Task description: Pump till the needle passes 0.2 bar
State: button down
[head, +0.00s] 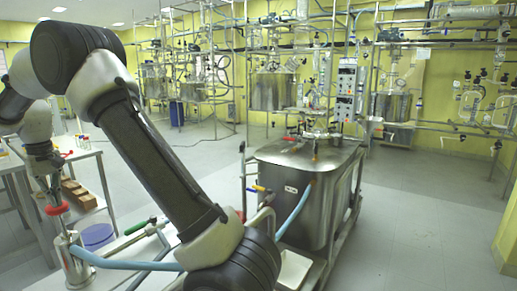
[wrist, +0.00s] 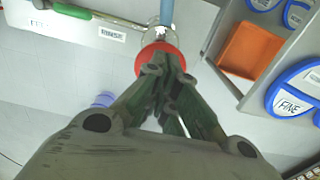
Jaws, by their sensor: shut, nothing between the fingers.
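A steel hand pump (head: 75,262) stands at the lower left in the head view, with a red round knob (head: 57,208) on top. In the wrist view the red knob (wrist: 150,52) lies just past my fingertips. My gripper (head: 50,190) points down at the knob. In the wrist view my gripper (wrist: 163,62) has its fingers together, overlapping the knob's near edge. I cannot tell whether they touch it. A blue hose (head: 118,265) runs from the pump towards the steel tank (head: 300,190). I cannot make out a gauge needle in either view.
A white table (head: 85,155) with wooden blocks (head: 78,192) stands behind the pump. Glass reactors line the far wall. Open floor lies at the right.

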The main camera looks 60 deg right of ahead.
jog(key=shift+f, duration=1.85)
jog(key=shift+r, duration=3.3)
notch_tip(320, 180, up, 6)
